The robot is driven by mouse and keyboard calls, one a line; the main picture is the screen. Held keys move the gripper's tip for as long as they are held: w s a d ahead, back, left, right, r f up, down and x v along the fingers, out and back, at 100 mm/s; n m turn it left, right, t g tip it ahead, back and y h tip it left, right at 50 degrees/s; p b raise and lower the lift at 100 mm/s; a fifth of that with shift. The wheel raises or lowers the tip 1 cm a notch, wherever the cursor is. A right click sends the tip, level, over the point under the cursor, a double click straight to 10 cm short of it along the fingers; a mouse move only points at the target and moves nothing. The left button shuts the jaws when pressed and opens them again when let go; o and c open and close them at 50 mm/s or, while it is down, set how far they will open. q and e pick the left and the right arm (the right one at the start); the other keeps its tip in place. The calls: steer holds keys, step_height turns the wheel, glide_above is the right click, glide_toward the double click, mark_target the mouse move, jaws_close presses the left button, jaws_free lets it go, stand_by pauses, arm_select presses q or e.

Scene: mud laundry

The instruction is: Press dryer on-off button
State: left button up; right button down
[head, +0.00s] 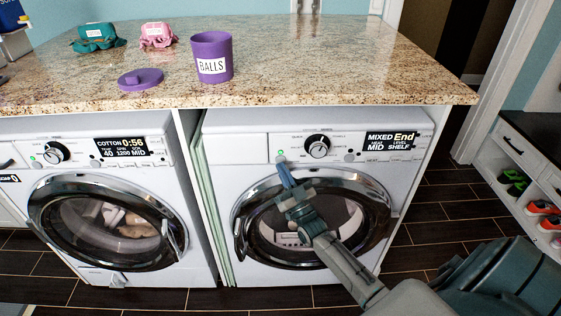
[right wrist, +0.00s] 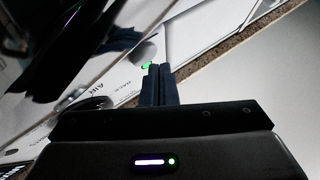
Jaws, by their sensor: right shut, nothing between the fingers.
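The dryer (head: 243,150) is the white front-loading machine on the right under the counter, with a display (head: 391,141) reading MIXED, End and SHELF. Its on-off button (head: 281,158) is at the left of the panel, beside a lit green light. My right gripper (head: 283,166) is shut and empty, with its blue fingertips just below the button in the head view. In the right wrist view, the closed fingertips (right wrist: 158,67) are right beside the green light. I cannot tell whether they touch the button. My left gripper is not in view.
A washing machine (head: 100,265) showing 0:56 stands to the left. The granite counter (head: 330,65) overhangs both machines and holds a purple BALLS cup (head: 212,58), a purple lid (head: 140,79) and two folded cloths. A shoe shelf (head: 530,160) stands at the right.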

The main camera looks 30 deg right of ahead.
steer(key=shift+w, duration=0.15)
steer(key=shift+w+d, duration=0.2)
stand_by(0.3)
steer(key=shift+w+d+b, duration=0.1)
steer(key=shift+w+b, duration=0.05)
steer(key=shift+b, duration=0.15)
stand_by(0.5)
steer(key=shift+s+a, duration=0.3)
steer(key=shift+s, duration=0.2)
steer(key=shift+p, duration=0.3)
